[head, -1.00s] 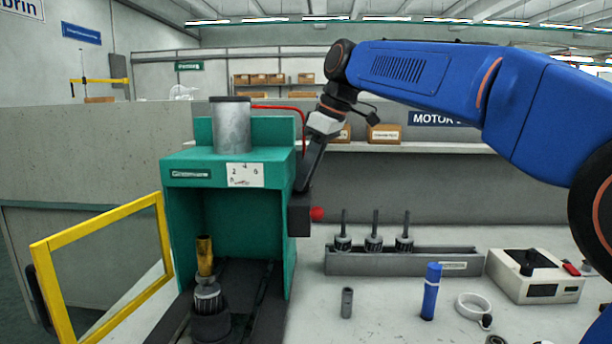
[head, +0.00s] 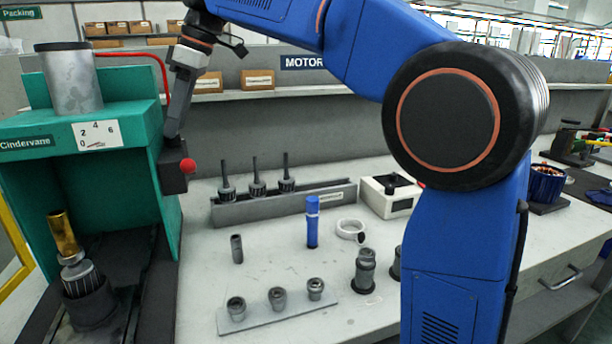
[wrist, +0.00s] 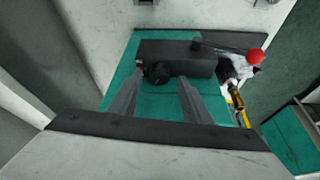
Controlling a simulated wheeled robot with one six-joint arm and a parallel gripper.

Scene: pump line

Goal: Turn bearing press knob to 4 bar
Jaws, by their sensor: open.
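The bearing press (head: 135,125) is a green frame with a grey cylinder on top, at the left of the head view. Its white gauge plate (head: 97,134) bears 0, 2, 4 and 6; the needle is too small to read surely. A dark box (head: 172,172) with a red ball sits on its right side. In the wrist view a round black knob (wrist: 158,74) is on this box; the head view hides it. My gripper (wrist: 160,80) is open, its two grey fingers either side of the knob in the picture. I cannot tell whether they touch it.
A red-ball lever (wrist: 257,56) is close right of the knob. The press holds a brass sleeve (head: 63,233) on a rotor. Right of it, the bench bears a rack of shafts (head: 285,203), a blue tube (head: 312,222) and a plate of bearings (head: 277,308).

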